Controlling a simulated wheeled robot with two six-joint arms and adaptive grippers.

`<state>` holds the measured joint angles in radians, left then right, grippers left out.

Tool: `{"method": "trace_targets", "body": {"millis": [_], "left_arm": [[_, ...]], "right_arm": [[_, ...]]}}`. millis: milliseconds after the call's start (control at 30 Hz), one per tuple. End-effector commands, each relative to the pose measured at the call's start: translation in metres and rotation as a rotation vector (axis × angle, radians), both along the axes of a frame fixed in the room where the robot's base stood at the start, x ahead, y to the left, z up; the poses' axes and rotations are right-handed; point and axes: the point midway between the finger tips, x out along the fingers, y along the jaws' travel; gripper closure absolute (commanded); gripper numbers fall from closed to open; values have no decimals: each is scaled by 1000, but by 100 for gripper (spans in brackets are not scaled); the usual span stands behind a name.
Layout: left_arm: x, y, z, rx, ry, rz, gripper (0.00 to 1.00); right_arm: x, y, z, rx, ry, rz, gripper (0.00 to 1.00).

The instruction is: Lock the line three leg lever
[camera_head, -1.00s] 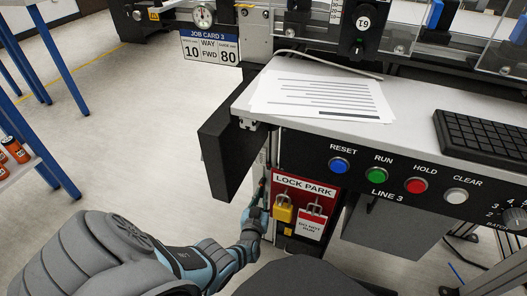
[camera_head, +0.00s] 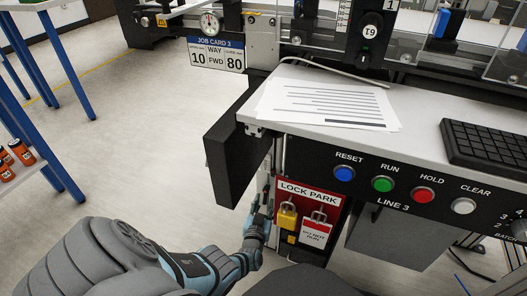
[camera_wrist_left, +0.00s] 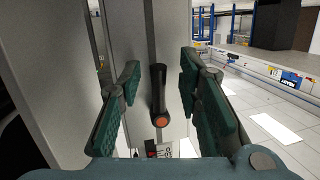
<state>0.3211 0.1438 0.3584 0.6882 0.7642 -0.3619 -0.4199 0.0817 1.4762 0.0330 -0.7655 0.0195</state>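The leg lever (camera_wrist_left: 158,95), a black handle with an orange end cap, shows in the left wrist view in front of a grey leg (camera_wrist_left: 130,30). My left gripper (camera_wrist_left: 160,68) is open, with one green-padded finger on each side of the lever. Gaps show between the pads and the handle. In the head view my left gripper (camera_head: 263,208) is low beside the red LOCK PARK board (camera_head: 309,193), and I cannot make out the lever there. A yellow padlock (camera_head: 287,218) and a white DO NOT RUN tag (camera_head: 314,233) hang on the board. My right gripper is not in view.
The line 3 button panel (camera_head: 400,190) and desk top (camera_head: 415,110) overhang to the right of my left gripper. A dark block (camera_head: 228,160) juts out above it. Open floor (camera_head: 130,130) lies to the left, with a blue-legged rack (camera_head: 50,165) beyond.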

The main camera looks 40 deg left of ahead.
Motion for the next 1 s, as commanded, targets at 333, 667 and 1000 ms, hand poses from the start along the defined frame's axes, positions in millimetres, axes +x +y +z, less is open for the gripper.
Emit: {"method": "trace_targets", "body": {"millis": [333, 667, 1000], "left_arm": [[-11, -6, 0, 2, 0, 2, 68], [-78, -46, 13, -4, 2, 0, 68], [-103, -61, 19, 1, 1, 1, 68]], "right_arm": [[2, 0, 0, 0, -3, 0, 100], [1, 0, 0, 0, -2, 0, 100], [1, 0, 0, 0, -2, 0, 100]]}}
